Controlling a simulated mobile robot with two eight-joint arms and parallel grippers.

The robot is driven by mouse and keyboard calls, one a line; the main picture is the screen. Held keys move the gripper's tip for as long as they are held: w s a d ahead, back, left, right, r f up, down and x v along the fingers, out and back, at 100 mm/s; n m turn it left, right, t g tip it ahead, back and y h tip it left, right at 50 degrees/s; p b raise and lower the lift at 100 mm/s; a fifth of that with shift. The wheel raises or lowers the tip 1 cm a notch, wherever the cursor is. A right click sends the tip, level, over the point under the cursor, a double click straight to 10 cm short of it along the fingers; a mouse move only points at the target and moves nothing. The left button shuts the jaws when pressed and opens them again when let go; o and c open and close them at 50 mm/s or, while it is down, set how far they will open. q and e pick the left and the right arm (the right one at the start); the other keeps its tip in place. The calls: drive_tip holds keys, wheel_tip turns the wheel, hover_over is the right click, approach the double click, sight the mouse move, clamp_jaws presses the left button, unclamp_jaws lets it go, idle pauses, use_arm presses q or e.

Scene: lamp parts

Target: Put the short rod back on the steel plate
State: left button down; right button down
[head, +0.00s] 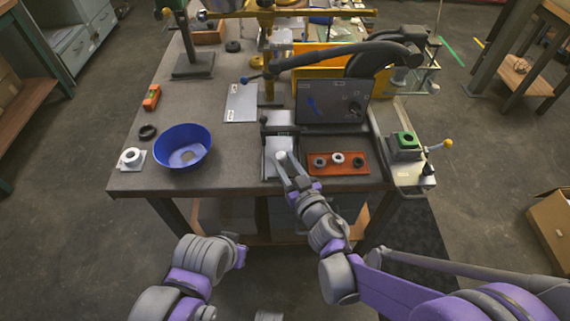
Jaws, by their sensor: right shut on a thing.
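My right gripper (283,163) is shut on a small pale piece, seemingly the short rod (281,156), at its fingertips. It is over a pale grey plate (275,146) at the front of the table, which looks like the steel plate. The gripper and arm cover part of this plate. I cannot tell whether the piece touches the plate. My left arm is low at the left, in front of the table; its gripper does not show.
Right of the plate is an orange-red tray (337,169) with several round parts, below a dark panel (333,101). A blue bowl (183,146) and a white ring part (131,158) stand at the left. A labelled grey sheet (242,104) lies farther back. The table's left middle is mostly clear.

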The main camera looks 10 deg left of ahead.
drive_tip(key=shift+f, duration=0.25)
drive_tip(key=shift+f, duration=0.15)
drive_tip(key=c, duration=0.5)
unclamp_jaws()
drive_tip(key=shift+r, duration=0.2)
drive_tip(key=v, duration=1.2)
drive_tip(key=shift+b, duration=0.3)
